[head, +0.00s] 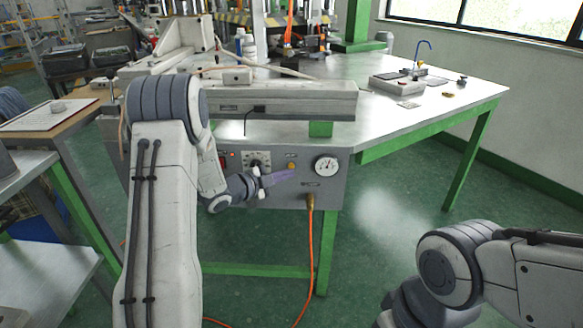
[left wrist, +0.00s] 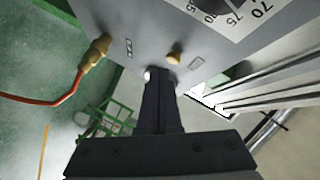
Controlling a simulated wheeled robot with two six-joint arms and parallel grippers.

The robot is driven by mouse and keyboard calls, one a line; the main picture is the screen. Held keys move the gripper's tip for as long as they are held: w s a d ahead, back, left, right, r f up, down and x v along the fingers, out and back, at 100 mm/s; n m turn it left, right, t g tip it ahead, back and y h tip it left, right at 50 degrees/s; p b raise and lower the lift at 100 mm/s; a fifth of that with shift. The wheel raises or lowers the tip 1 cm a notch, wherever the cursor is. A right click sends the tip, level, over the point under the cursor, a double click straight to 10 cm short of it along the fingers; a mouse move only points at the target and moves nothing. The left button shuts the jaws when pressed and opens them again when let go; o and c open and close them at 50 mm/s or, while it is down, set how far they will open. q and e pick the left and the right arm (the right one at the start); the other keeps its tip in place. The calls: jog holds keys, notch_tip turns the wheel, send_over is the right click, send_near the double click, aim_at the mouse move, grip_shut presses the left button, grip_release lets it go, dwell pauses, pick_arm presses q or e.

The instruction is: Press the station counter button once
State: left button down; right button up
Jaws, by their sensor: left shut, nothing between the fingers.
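The station's grey control panel (head: 330,191) stands under the bench's front edge, with a small amber button-like part (head: 291,166) between a dial and a round gauge. It also shows in the left wrist view (left wrist: 175,57), just beyond my fingertips. I cannot read a label naming it as the counter button. My left gripper (head: 291,174) is shut and empty, its fingers pointing at the panel just below the amber part. In the left wrist view the closed dark fingers (left wrist: 159,75) end close to the panel face; I cannot tell whether they touch it. My right gripper is out of view.
A round gauge (head: 327,165) and a dial (head: 257,161) flank the amber part. A brass fitting (head: 310,201) with an orange hose (head: 309,255) hangs below the panel. A grey beam (head: 300,102) lies above. Open green floor (head: 390,240) is at the right.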

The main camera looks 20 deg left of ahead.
pick_arm(q)
jog(key=shift+w+a, duration=0.1)
jog(key=shift+w, duration=0.3)
jog(key=shift+w+a, duration=0.1)
jog(key=shift+w, duration=0.3)
dwell(0.5)
dwell(0.4)
jog(key=shift+s+d, duration=0.25)
jog(key=shift+s, duration=0.55)
jog(key=shift+s+d+b, duration=0.25)
jog(key=shift+s, duration=0.55)
jog(key=shift+s+d+b, duration=0.2)
jog(key=shift+s+b, duration=0.05)
jog(key=shift+s, duration=0.6)
jog(key=shift+s+d+b, duration=0.25)
jog(key=shift+s, duration=0.55)
